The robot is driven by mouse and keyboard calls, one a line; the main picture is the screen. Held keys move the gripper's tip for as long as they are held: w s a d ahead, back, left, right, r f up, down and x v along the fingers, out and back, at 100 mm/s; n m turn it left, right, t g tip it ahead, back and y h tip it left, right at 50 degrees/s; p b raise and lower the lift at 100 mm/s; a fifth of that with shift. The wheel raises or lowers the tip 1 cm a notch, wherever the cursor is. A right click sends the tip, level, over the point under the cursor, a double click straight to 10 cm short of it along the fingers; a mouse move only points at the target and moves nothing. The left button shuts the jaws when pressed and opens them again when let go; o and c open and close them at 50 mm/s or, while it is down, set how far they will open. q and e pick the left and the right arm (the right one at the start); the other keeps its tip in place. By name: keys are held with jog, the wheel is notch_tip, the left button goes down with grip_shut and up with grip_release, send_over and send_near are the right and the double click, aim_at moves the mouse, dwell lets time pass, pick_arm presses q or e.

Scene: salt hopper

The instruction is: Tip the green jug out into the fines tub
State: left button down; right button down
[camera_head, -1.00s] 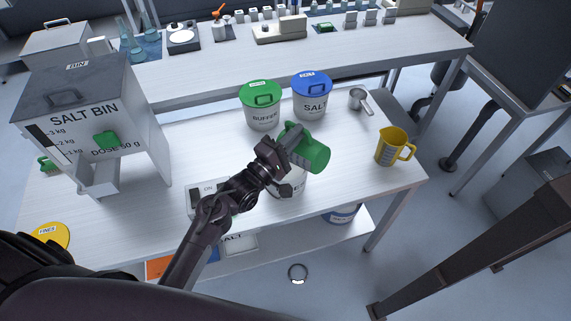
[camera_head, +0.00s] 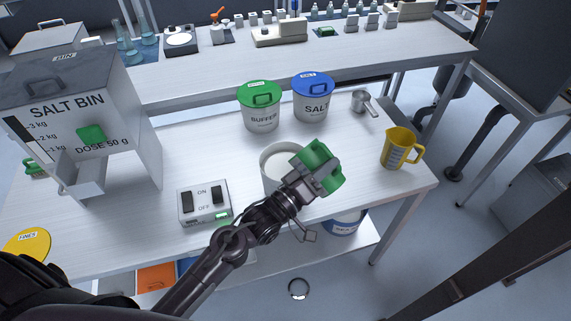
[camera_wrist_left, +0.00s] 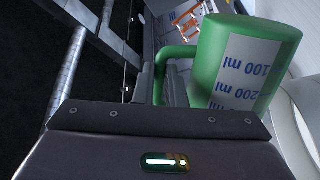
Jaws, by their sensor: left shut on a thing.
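The green jug (camera_head: 312,153) is in my left gripper (camera_head: 320,179), which is shut on its handle. The jug is above the table, close to the right rim of an open white tub (camera_head: 268,163). The tub's label is hidden by my arm, so I cannot read it as fines. A yellow lid marked FINES (camera_head: 27,243) lies at the table's left. In the left wrist view the jug (camera_wrist_left: 207,60) shows its 100 and 200 ml marks, and a white curved wall lies at the right. The jug's mouth and contents are hidden. My right gripper is not seen.
Behind the open tub stand lidded BUFFER (camera_head: 262,118) and SALT (camera_head: 313,103) tubs. A yellow jug (camera_head: 396,150) and metal scoop (camera_head: 364,103) are to the right. A switch box (camera_head: 203,207) and the salt bin (camera_head: 75,115) are to the left.

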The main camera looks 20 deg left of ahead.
pick_arm(q)
jog(key=shift+s+d+f+m, duration=0.15)
jog(key=shift+d+f+m, duration=0.15)
jog(key=shift+f+m, duration=0.45)
jog(key=shift+s+d+m+g, duration=0.1)
jog(key=shift+d+m+g, duration=0.15)
jog(key=shift+m, duration=0.4)
jog(key=s+d+f+m+g+b, duration=0.2)
jog(key=d+f+m+b, duration=0.3)
jog(key=f+m, duration=0.5)
jog(key=shift+s+d+f, duration=0.35)
jog(key=shift+f, duration=0.95)
